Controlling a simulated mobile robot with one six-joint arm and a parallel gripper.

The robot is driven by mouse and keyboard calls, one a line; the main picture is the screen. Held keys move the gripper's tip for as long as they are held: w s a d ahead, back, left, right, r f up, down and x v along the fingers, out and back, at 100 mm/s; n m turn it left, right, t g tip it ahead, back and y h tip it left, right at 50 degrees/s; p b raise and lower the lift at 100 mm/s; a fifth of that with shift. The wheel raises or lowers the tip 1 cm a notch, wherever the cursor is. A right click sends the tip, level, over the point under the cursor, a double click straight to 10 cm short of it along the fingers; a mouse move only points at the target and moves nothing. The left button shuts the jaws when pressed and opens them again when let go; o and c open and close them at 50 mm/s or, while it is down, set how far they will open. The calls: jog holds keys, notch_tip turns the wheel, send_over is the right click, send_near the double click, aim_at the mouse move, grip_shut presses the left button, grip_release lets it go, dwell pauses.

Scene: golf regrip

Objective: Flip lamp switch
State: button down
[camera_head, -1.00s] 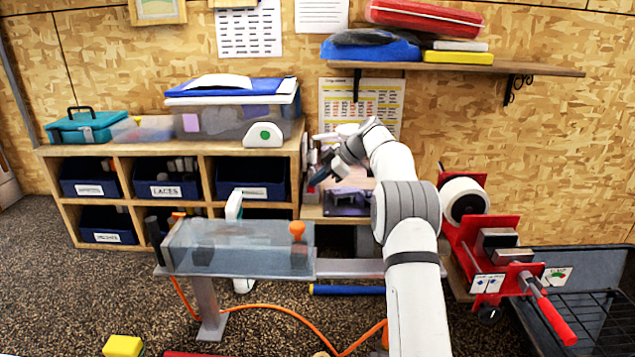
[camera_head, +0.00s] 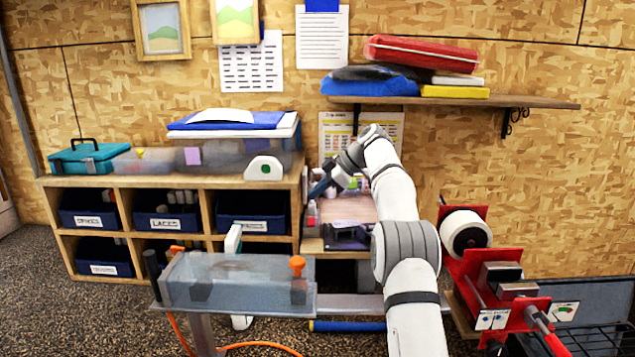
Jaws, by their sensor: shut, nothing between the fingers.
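I cannot make out a lamp or its switch for certain. A small white rounded unit with a green dot (camera_head: 264,169) stands at the right front of the cubby shelf top; I cannot tell whether it is the switch. My gripper (camera_head: 319,188) is at the end of my raised white arm, just right of the cubby shelf and above the lower bench (camera_head: 347,207). It is shut and empty, pointing down and left. Small bottles (camera_head: 312,213) stand just below it. My wrist hides part of the wall chart (camera_head: 388,127) and the area behind.
The wooden cubby shelf (camera_head: 200,237) holds labelled blue bins. A clamp fixture with a clear box (camera_head: 240,283) stands in front. A red machine with a white roll (camera_head: 465,233) is right of my arm. A wall shelf (camera_head: 535,102) holds a red case (camera_head: 425,53).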

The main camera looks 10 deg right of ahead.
notch_tip(320, 180, up, 3)
jog(key=shift+r+p, duration=0.1)
jog(key=shift+p, duration=0.4)
jog(key=s+a+r+m+h, duration=0.15)
jog(key=s+m, duration=0.35)
jog(key=s, duration=0.6)
jog(key=s+a+r+m+h, duration=0.1)
jog(key=s+m+h, duration=0.3)
jog(key=s, duration=0.7)
jog(key=s+d+f+m+h, duration=0.1)
jog(key=s+f+m, duration=0.2)
jog(key=s+f, duration=0.4)
jog(key=s+d+f+m+h, duration=0.1)
jog(key=s+f+m, duration=0.3)
jog(key=s, duration=1.6)
notch_tip(320, 180, down, 3)
jog(key=shift+s+f+m+h, duration=0.15)
jog(key=shift+s+m+h, duration=0.2)
jog(key=shift+h, duration=0.2)
